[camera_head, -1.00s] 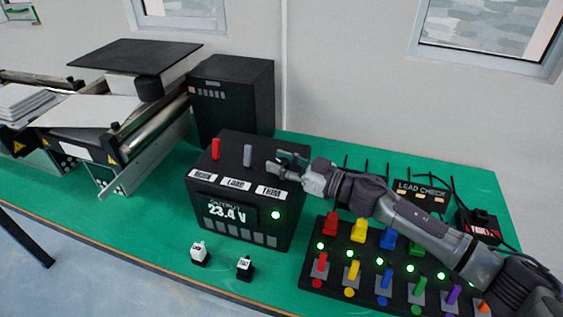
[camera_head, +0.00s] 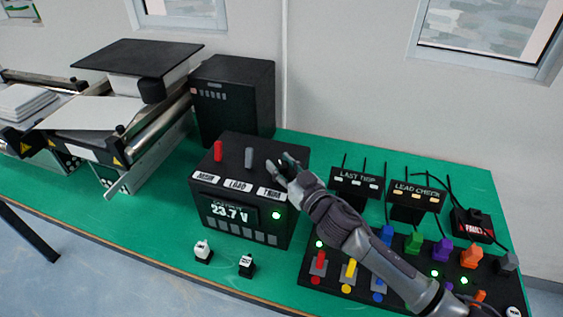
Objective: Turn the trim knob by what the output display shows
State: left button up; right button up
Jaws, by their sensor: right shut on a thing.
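The black power box (camera_head: 199,205) stands on the green bench. Its output display (camera_head: 230,212) reads 23.7 V, and a green lamp (camera_head: 276,215) glows beside it. On its top are a red lever (camera_head: 218,151) and a grey lever (camera_head: 248,157). Front labels seem to read MAIN, LOAD and TRIM; the TRIM label (camera_head: 270,193) is at the right. My right gripper (camera_head: 284,167) is on the box's top right, above that label, shut on the trim knob, which its fingers hide. My left gripper is out of view.
Right of the box is a panel of coloured levers (camera_head: 318,263), partly behind my right arm. Behind it stand the LAST TRIP (camera_head: 357,180) and LEAD CHECK (camera_head: 416,192) signs and a FAULT box (camera_head: 472,226). Two small white-topped blocks (camera_head: 203,249) (camera_head: 246,265) stand in front.

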jog(key=m+h+b, duration=0.1)
jog(key=m+t+h+b, duration=0.1)
jog(key=h, duration=0.1)
jog(key=shift+a+f+t, duration=0.1)
jog(key=shift+f+t, duration=0.1)
jog(key=shift+t, duration=0.1)
jog(key=shift+r+m+t+h+b, duration=0.2)
jog(key=shift+m+t+h+b, duration=0.3)
jog(key=shift+m+h+b, duration=0.85)
jog(key=shift+n, duration=0.25)
jog(key=shift+r, duration=0.1)
jog(key=o, duration=1.2)
jog(key=shift+c, duration=0.2)
jog(key=shift+s, duration=0.15)
jog(key=v, duration=1.1)
jog(key=shift+s, duration=0.4)
